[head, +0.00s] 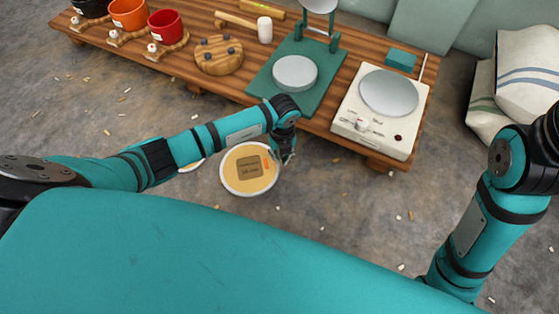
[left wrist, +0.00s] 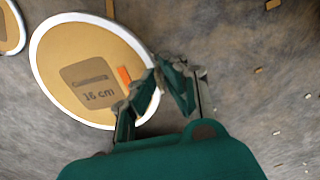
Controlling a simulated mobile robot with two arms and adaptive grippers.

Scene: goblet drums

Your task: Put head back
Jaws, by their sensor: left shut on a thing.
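A round drum head (head: 249,169) with a tan skin, a pale rim, an orange mark and a brown printed label is beside the low bench. My left gripper (head: 286,156) is shut on its right edge. In the left wrist view the drum head (left wrist: 70,50) reads "16 cm" and the left gripper's fingers (left wrist: 161,72) meet at its rim. The floor shows around the head; I cannot tell its height. A second pale-rimmed disc (head: 192,166) shows partly behind my left arm, also at the corner of the left wrist view (left wrist: 8,30). My right gripper is out of view.
The wooden bench (head: 200,84) carries red (head: 166,27) and orange (head: 129,14) cups, a round wooden board (head: 219,55), a green press (head: 297,73) and a white scale-like device (head: 381,108). Sacks (head: 520,80) stand at right. The floor has scattered chips.

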